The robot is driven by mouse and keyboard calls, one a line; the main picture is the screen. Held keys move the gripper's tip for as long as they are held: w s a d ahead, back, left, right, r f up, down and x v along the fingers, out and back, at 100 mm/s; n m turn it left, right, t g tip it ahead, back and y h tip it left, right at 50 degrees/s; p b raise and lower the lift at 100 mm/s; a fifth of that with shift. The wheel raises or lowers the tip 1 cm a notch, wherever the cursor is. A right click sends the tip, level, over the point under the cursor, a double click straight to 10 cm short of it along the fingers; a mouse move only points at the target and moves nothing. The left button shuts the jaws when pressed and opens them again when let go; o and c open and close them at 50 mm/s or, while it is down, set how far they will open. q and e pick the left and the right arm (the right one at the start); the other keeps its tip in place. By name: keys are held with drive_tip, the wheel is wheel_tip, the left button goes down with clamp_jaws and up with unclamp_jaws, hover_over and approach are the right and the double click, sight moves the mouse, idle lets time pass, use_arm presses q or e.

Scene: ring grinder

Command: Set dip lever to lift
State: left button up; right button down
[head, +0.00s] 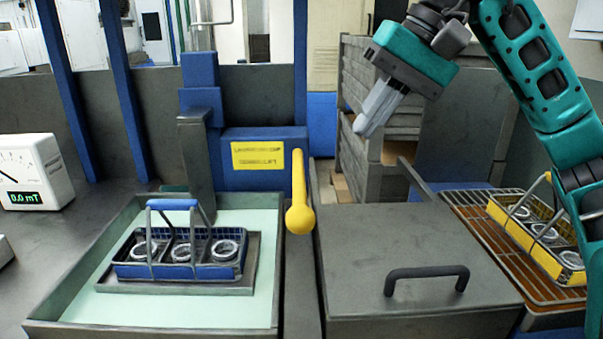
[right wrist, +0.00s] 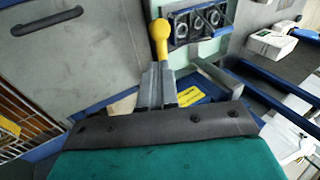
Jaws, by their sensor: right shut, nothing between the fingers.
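The dip lever is a yellow rod with a ball knob (head: 299,218). It sits beside the blue lift housing (head: 222,180), knob end toward me and low in the picture. My right gripper (head: 366,128) is up and to the right of the lever in the head view, its grey fingers shut and empty. In the right wrist view the knob (right wrist: 158,29) shows just past the closed fingertips (right wrist: 157,66); the gripper looks apart from it in the head view. A yellow label (head: 258,155) is on the housing. My left gripper is not in view.
A blue-handled basket (head: 178,270) with ring parts stands on a platform in the left tank (head: 75,322). A closed grey lid (head: 410,245) with a black handle lies right of the lever. A yellow basket (head: 540,240) stands on a rack at far right. A gauge (head: 35,172) is at left.

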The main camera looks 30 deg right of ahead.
drive_tip(key=b, duration=0.3)
approach(309, 210)
drive_tip(key=x, duration=0.5)
drive_tip(key=shift+w+a+f, duration=0.1)
drive_tip(key=shift+f, duration=0.15)
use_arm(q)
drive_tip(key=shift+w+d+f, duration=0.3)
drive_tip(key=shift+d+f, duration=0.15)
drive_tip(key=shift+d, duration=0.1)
use_arm(e)
drive_tip(key=shift+w+a+f, duration=0.25)
drive_tip(key=shift+f, duration=0.35)
